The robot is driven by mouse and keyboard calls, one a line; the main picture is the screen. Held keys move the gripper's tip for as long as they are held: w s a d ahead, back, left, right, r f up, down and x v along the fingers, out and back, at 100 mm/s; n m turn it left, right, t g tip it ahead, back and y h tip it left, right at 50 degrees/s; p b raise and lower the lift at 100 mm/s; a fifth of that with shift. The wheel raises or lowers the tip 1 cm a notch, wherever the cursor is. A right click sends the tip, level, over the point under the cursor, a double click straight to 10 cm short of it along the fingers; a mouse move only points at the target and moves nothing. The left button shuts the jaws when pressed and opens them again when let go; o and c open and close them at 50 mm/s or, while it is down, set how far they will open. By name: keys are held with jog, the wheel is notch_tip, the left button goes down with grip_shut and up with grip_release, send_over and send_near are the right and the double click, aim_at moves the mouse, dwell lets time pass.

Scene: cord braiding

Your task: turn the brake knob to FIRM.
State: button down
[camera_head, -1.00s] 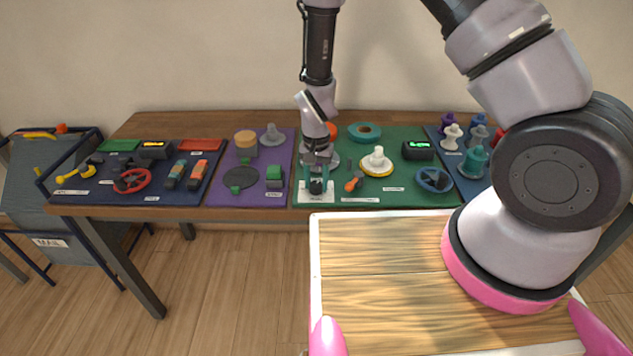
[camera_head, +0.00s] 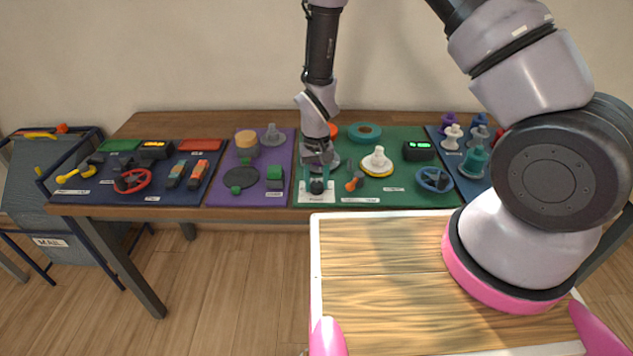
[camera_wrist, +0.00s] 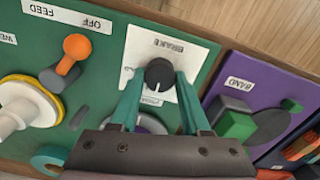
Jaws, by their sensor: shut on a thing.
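The brake knob (camera_wrist: 159,73) is a round black knob on a white plate (camera_wrist: 136,62) labelled BRAKE, which reads upside down in the wrist view. A pale pointer mark shows on the knob's side toward my gripper. Small print below the knob is partly hidden and I cannot read FIRM. My gripper (camera_wrist: 159,78) has its teal fingers on both sides of the knob, shut on it. In the head view the knob (camera_head: 316,187) sits at the front left of the green mat, with my gripper (camera_head: 317,181) over it from above.
An orange-tipped lever (camera_wrist: 74,50) marked FEED OFF stands beside the plate. A white spool on a yellow-rimmed disc (camera_head: 377,164) and a blue handwheel (camera_head: 433,180) are farther right on the green mat (camera_head: 400,197). The purple mat (camera_head: 215,190) with a green block lies to the left.

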aim_at(316, 184)
jog(key=shift+c, duration=1.9)
grip_release()
notch_tip(316, 184, up, 11)
